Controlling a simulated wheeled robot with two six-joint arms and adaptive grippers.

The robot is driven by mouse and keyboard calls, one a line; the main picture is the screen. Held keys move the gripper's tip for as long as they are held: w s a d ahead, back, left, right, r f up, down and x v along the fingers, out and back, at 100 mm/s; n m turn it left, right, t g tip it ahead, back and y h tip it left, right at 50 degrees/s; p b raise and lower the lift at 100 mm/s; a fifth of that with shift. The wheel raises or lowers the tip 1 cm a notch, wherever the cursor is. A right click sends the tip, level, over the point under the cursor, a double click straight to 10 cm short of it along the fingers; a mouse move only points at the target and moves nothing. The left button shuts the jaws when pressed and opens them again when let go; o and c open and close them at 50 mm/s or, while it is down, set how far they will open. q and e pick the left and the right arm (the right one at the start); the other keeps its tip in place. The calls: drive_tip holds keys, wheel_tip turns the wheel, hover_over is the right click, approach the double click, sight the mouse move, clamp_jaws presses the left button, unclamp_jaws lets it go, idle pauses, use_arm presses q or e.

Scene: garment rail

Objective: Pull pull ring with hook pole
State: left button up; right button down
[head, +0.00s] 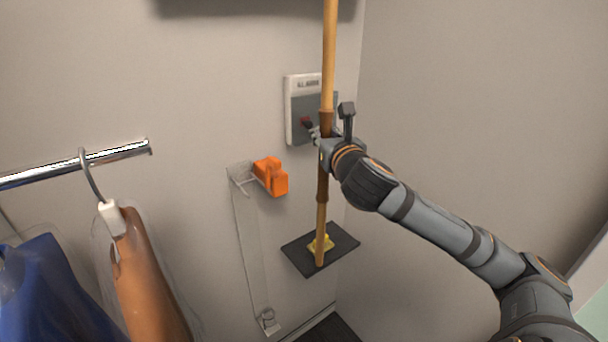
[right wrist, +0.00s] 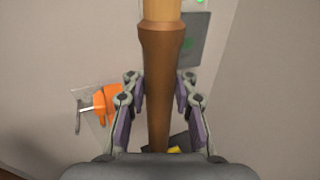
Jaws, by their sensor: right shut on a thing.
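The hook pole (head: 329,60) is a long wooden rod with a darker brown grip section. It stands nearly upright in front of the back wall. Its upper end and any hook there are out of view. My right gripper (head: 324,133) is shut on the brown section; in the right wrist view the pole (right wrist: 164,60) runs between the two fingers (right wrist: 160,85). The pole's lower end shows in front of a dark plate with a yellow patch; I cannot tell whether they touch. I cannot make out the pull ring with certainty. My left gripper is out of view.
A chrome rail (head: 115,153) with a brown garment (head: 150,285) and a blue garment (head: 45,295) is at left. An orange object (head: 270,176) sits on a wall bracket. A grey panel (head: 297,110) is behind the pole. The dark plate (head: 343,241) is below.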

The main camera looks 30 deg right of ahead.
sight(333, 113)
drive_tip(key=shift+m+g+h, duration=0.3)
drive_tip(key=shift+m+h, duration=0.3)
drive_tip(key=shift+h, duration=0.3)
drive_tip(key=r+p, duration=0.1)
drive_tip(key=p, duration=0.1)
drive_tip(key=r+p, duration=0.1)
drive_tip(key=r, duration=0.1)
drive_tip(key=d+r+p, duration=0.1)
drive_tip(key=r+p, duration=0.1)
drive_tip(key=shift+s+d+r+p, duration=0.1)
drive_tip(key=shift+s+r+p, duration=0.15)
drive_tip(key=shift+p, duration=0.1)
drive_tip(key=shift+w+f, duration=0.1)
drive_tip(key=shift+w, duration=0.15)
drive_tip(key=shift+w+p, duration=0.7)
drive_tip(key=shift+w, duration=0.75)
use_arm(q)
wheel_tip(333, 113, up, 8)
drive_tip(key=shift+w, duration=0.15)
use_arm(e)
drive_tip(key=w, duration=0.8)
drive_tip(key=shift+a, duration=0.4)
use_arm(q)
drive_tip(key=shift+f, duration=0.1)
use_arm(e)
drive_tip(key=shift+w, duration=0.1)
